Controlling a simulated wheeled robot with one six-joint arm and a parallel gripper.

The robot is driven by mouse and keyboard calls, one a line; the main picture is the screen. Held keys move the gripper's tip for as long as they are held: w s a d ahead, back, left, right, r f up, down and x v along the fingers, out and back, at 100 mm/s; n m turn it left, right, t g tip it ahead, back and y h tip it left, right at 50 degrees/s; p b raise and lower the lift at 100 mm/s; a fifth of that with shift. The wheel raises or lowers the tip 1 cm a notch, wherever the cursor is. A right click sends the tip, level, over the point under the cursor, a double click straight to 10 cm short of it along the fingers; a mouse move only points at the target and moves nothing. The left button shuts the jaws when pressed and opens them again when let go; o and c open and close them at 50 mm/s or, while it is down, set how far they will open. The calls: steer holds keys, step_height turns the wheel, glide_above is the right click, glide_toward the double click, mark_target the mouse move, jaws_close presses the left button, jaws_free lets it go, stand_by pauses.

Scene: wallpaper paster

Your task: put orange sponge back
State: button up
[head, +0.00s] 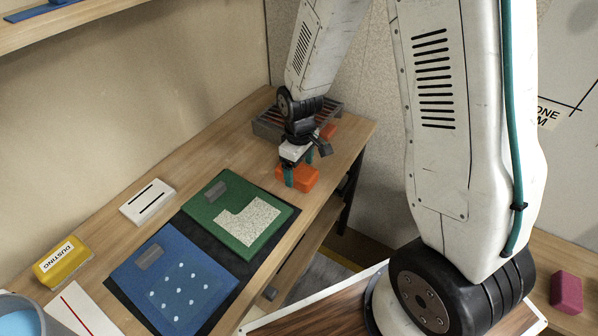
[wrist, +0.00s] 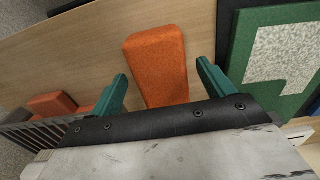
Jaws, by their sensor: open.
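An orange sponge (head: 305,181) lies on the wooden bench near its right front edge. It also shows in the wrist view (wrist: 157,62), lying between the green fingers. My gripper (head: 299,164) is open above and around the sponge, with a finger on either side. In the wrist view my gripper (wrist: 162,72) has visible gaps between both fingers and the sponge. A dark slatted rack (head: 266,127) stands behind the gripper at the bench's far end. Another orange block (head: 328,131) shows at the rack; the wrist view shows it at lower left (wrist: 50,104).
A green board (head: 215,212) and a blue board (head: 195,268) lie on a dark mat left of the gripper. A white slotted block (head: 148,202) and a yellow "DUSTING" block (head: 62,262) sit along the wall. A pink block (head: 566,292) lies at far right.

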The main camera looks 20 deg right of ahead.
mark_target(300, 171)
step_height(300, 171, up, 6)
steer(key=shift+s+r, duration=0.1)
steer(key=shift+s, duration=0.05)
steer(key=s+d+r+m, duration=0.1)
steer(key=s+r+m, duration=0.1)
steer(key=s+r, duration=0.45)
steer(key=s+d+r+m, duration=0.1)
steer(key=s+r, duration=0.2)
steer(key=r, duration=0.6)
steer(key=s+r+m+t, duration=0.1)
steer(key=s+r+m, duration=0.2)
steer(key=s, duration=1.1)
step_height(300, 171, up, 3)
steer(key=shift+d+r+m, duration=0.1)
steer(key=shift+d+m, duration=0.3)
steer(key=shift+d, duration=0.05)
